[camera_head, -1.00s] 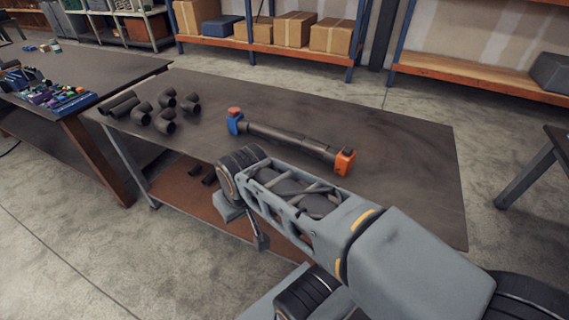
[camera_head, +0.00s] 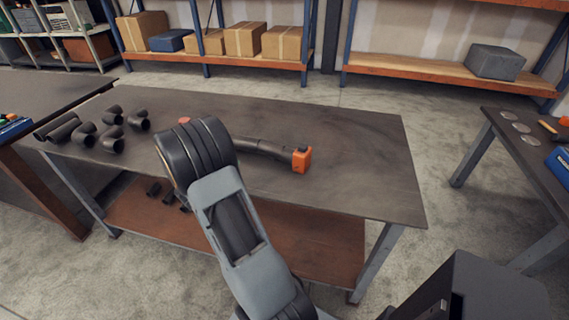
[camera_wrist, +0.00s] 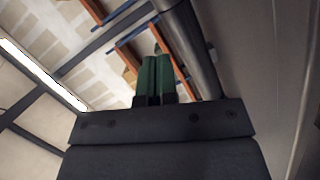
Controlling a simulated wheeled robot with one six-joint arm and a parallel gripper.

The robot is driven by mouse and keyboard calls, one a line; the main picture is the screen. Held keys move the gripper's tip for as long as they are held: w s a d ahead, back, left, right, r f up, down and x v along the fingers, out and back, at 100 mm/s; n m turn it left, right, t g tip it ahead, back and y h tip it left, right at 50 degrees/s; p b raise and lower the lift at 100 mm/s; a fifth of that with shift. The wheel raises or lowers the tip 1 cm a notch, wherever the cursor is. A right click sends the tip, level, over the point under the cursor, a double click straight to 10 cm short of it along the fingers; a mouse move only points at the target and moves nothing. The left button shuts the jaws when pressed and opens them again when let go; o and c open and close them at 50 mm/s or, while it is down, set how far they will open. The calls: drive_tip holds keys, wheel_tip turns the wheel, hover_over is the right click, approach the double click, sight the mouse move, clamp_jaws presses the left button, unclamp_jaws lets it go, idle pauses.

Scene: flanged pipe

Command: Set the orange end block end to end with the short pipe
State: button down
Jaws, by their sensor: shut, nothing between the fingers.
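The orange end block (camera_head: 301,160) sits on the middle table at the right end of a dark pipe run (camera_head: 262,148). They look in line and close together; I cannot tell whether they touch. Which section is the short pipe is unclear. My arm hides the run's left part. An orange-red top (camera_head: 185,120) shows just above my arm; the blue end block under it is hidden. My gripper (camera_wrist: 155,62) shows in the wrist view with green fingers together and empty. In the head view it is hidden behind my arm.
Several dark pipe fittings (camera_head: 113,130) lie at the table's left end. The tabletop (camera_head: 365,165) right of the orange block is clear. A lower shelf (camera_head: 310,240) is under it. Another table (camera_head: 520,165) stands at right. A dark cylinder (camera_wrist: 190,50) passes beside my fingers.

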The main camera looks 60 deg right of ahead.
drive_tip(key=s+g, duration=0.1)
drive_tip(key=s+d+f+g, duration=0.1)
drive_tip(key=s+g, duration=0.1)
drive_tip(key=s+f+g+h, duration=0.1)
drive_tip(key=s+g, duration=0.1)
drive_tip(key=shift+s+d+f, duration=0.1)
drive_tip(key=shift+d+f, duration=0.05)
drive_tip(key=shift+d, duration=0.15)
drive_tip(key=shift+s+d+f+g, duration=0.15)
drive_tip(key=shift+s+g, duration=0.15)
drive_tip(key=shift+g, duration=0.2)
approach(293, 159)
drive_tip(key=d, duration=0.2)
drive_tip(key=w+d, duration=0.2)
drive_tip(key=d, duration=0.1)
drive_tip(key=shift+w+d+p, duration=0.25)
drive_tip(key=shift+d+p, duration=0.1)
drive_tip(key=shift+p, duration=0.05)
drive_tip(key=shift+s+d, duration=0.2)
drive_tip(key=shift+s, duration=0.3)
drive_tip(key=shift+s+d, duration=0.2)
drive_tip(key=shift+s, duration=0.3)
drive_tip(key=shift+s+d+p, duration=0.3)
drive_tip(key=shift+s+d, duration=0.05)
drive_tip(key=shift+s, duration=0.3)
drive_tip(key=shift+s+d+p, duration=0.35)
drive_tip(key=shift+s+p, duration=0.1)
drive_tip(key=shift+s, duration=0.3)
drive_tip(key=shift+s+d, duration=0.1)
